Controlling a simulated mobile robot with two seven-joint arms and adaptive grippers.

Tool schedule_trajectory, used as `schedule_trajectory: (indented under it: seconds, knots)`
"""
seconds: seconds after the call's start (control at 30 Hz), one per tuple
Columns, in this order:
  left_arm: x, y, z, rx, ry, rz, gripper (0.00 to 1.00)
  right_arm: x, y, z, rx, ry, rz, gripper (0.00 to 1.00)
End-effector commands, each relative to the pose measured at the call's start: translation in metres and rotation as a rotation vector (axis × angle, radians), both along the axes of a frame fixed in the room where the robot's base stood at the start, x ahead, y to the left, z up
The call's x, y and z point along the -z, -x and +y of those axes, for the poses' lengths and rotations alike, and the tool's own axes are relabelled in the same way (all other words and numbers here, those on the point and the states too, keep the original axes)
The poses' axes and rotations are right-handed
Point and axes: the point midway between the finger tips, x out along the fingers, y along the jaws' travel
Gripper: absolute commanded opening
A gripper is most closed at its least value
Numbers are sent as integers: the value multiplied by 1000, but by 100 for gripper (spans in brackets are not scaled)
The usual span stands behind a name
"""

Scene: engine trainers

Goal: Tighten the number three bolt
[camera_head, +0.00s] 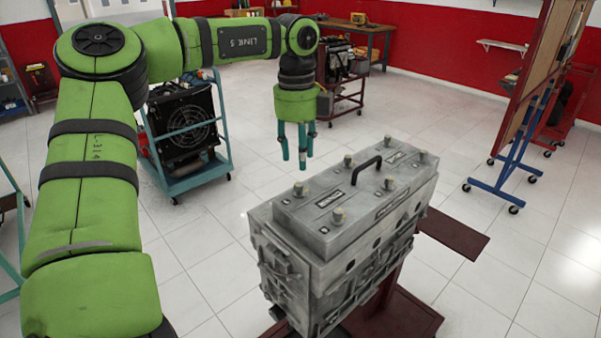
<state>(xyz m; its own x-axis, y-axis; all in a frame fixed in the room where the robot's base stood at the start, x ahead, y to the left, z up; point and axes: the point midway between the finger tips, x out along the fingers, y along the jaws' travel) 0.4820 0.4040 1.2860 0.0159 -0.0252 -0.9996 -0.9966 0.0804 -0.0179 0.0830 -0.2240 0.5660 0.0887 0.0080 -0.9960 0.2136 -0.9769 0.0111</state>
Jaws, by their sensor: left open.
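A grey engine block (345,225) stands upright on a dark red stand (410,315) at the lower middle right. Number labels on the cover are too small to read, so I cannot tell which bolt is number three. A black handle (367,170) sits on the cover. My left gripper (295,160) points down, open and empty, apart from the engine, above and behind its left end. My right gripper is not in view.
A teal wheeled cart (185,180) with a radiator fan stands left behind my left arm. Another engine on a dark red stand (345,100) is at the back. A blue-legged board (520,140) stands at right. Tiled floor around the engine is mostly clear.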

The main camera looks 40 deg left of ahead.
Motion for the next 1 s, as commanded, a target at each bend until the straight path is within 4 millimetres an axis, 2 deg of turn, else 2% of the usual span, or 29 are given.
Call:
schedule_trajectory:
  seconds: [0.17, 0.4, 0.6, 0.93, 0.97, 1.0]
  knots:
    - [5, 2, -4, 6, -33, 24, 42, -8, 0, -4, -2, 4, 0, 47]
    - [40, 3, -4, 4, -28, 23, 42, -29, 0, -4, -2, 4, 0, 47]
    - [61, 1, -4, 4, -29, 19, 42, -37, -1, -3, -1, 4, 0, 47]
    - [67, 1, -4, 3, -29, 16, 42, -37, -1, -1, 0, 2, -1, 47]
    - [67, 1, -4, 3, -29, 16, 30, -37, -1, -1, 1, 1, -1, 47]
    - [67, 1, -4, 3, -29, 16, 14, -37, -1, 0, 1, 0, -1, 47]
